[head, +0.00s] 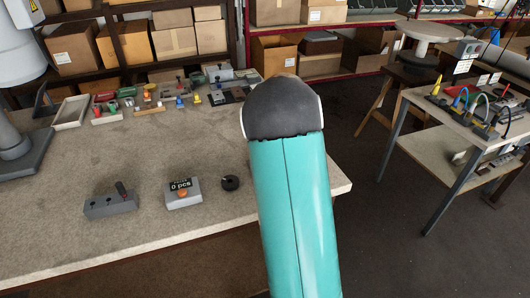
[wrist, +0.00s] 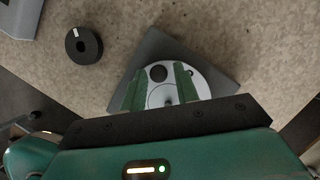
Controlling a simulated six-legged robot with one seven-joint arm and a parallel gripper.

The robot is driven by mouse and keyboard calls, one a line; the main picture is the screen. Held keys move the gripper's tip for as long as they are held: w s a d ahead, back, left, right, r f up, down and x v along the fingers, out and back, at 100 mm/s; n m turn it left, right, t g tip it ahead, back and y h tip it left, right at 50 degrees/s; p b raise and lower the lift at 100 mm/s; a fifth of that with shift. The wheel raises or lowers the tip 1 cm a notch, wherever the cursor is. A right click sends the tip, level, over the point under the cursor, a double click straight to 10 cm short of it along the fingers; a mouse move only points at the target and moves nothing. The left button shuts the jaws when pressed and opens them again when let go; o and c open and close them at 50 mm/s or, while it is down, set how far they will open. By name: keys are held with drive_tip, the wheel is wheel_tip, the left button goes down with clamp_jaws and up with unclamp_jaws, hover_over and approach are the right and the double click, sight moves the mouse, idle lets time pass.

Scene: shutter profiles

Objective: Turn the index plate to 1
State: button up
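The index plate (wrist: 203,82) shows in the wrist view as a pale round disc on a dark grey square base (wrist: 152,46). A dark round knob (wrist: 157,73) stands on the disc, and a small dark mark lies near its right edge. I cannot read any numbers on it. My gripper (wrist: 163,79) is over the disc with its two green fingers apart, one on each side of the knob. I cannot tell whether a finger touches it. In the head view my teal arm hides the plate and the gripper.
A black round piece with a white mark (wrist: 83,45) lies on the table left of the plate. A counter box (head: 184,194) reading "0 pcs" and a grey box with a lever (head: 110,204) stand further left. Trays and small parts fill the table's back.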

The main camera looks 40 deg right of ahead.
drive_tip(key=shift+o, duration=0.7)
drive_tip(key=shift+r, duration=0.1)
drive_tip(key=shift+r, duration=0.25)
drive_tip(key=v, duration=1.3)
drive_tip(key=shift+s, duration=0.2)
drive_tip(key=shift+d, duration=0.1)
